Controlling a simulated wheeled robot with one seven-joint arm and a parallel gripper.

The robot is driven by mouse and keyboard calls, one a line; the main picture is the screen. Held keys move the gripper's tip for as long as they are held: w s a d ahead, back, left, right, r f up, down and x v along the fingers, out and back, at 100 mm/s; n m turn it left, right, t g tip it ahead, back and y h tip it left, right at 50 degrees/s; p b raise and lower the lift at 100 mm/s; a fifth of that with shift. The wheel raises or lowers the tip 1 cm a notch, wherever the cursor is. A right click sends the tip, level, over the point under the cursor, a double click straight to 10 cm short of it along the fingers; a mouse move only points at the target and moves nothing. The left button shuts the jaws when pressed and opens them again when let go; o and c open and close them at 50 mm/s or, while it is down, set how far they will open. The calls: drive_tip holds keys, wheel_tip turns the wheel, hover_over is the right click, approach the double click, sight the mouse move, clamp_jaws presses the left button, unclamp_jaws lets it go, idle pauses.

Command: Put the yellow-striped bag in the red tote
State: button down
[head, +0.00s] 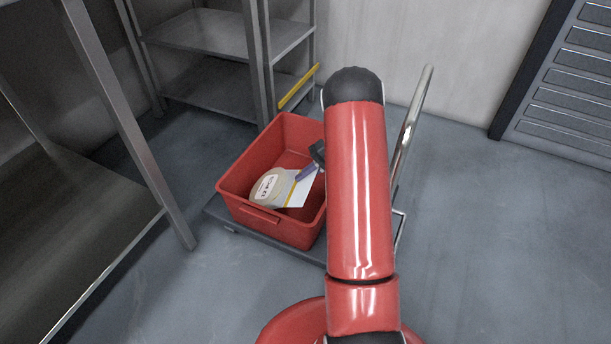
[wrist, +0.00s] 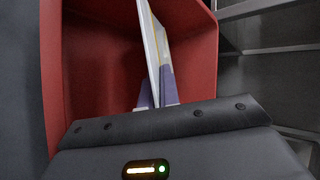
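The red tote (head: 268,222) sits on a low cart, open at the top. The yellow-striped bag (head: 300,192) is a thin white packet with a yellow stripe, over the inside of the tote beside a round beige tub. My gripper (head: 306,173) is mostly hidden behind my red arm in the head view. In the wrist view, its purple fingers (wrist: 157,92) are closed on the lower edge of the bag (wrist: 152,42), with the red tote walls (wrist: 95,65) around it. I cannot tell whether the bag touches the tub or tote floor.
The round beige tub (head: 268,188) with a white label lies in the tote. The dark cart (head: 226,226) has a metal handle (head: 412,120) on the right. Metal shelves (head: 210,30) stand behind and at left. Floor at right is clear.

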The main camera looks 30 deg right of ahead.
drive_tip(key=shift+f+b, duration=0.6)
drive_tip(key=shift+b, duration=0.1)
drive_tip(key=c, duration=1.6)
unclamp_jaws()
drive_tip(key=shift+c, duration=0.2)
drive_tip(key=shift+r, duration=0.1)
